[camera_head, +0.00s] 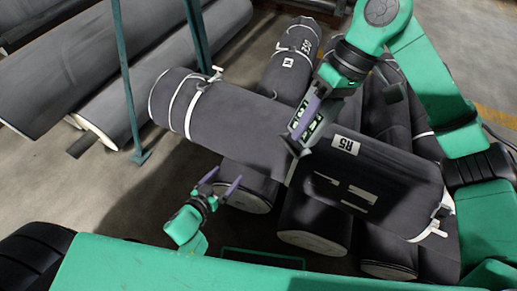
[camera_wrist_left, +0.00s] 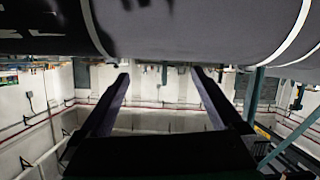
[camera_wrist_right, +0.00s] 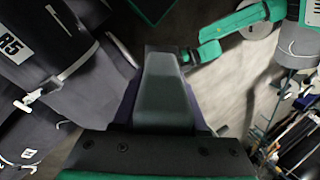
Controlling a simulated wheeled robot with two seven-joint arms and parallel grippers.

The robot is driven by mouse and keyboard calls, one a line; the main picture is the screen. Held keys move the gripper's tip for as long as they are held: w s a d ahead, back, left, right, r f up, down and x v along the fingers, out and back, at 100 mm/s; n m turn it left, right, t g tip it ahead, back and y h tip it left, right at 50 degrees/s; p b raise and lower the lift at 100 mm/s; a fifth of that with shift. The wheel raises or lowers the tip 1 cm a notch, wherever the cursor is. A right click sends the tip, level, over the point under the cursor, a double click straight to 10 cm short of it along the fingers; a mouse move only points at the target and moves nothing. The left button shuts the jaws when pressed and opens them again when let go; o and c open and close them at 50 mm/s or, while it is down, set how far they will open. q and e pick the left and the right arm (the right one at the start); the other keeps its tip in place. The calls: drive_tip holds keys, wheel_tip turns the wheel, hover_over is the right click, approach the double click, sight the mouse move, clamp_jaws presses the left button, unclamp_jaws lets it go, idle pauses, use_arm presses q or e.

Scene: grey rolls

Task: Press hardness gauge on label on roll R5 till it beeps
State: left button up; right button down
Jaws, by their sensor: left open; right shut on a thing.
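Roll R5 (camera_head: 240,122) is a long dark grey roll lying across several others, with bands near its ends. Its white R5 label (camera_head: 345,144) is upside down in the head view and shows at the left of the right wrist view (camera_wrist_right: 12,47). My right gripper (camera_head: 304,122) is shut on the grey hardness gauge (camera_wrist_right: 165,90), left of the label in the head view and apart from it. The gauge is mostly hidden there. My left gripper (camera_head: 228,188) is open and empty, in front of the roll. The left wrist view shows a dark roll overhead (camera_wrist_left: 190,25).
More dark rolls lie beneath R5, their round ends (camera_head: 312,243) facing me. A roll (camera_head: 290,62) with another label lies behind. Bare floor (camera_head: 90,190) shows at the left.

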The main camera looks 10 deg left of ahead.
use_arm(q)
drive_tip(key=d+r+m+t+h, duration=0.1)
drive_tip(key=d+r+m+h, duration=0.15)
drive_tip(key=r, duration=0.65)
drive_tip(key=d+r+m+t+h, duration=0.1)
drive_tip(key=d+r+h, duration=0.25)
drive_tip(key=r, duration=0.65)
drive_tip(key=m+g+h, duration=0.3)
drive_tip(key=m+g, duration=0.1)
approach(311, 126)
wheel_tip(311, 126, down, 3)
drive_tip(key=shift+t, duration=0.3)
drive_tip(key=x, duration=1.1)
drive_tip(key=shift+w, duration=0.65)
drive_tip(key=c, duration=1.3)
clamp_jaws()
use_arm(e)
drive_tip(key=c, duration=0.7)
unclamp_jaws()
drive_tip(key=o, duration=0.3)
drive_tip(key=shift+o, duration=0.2)
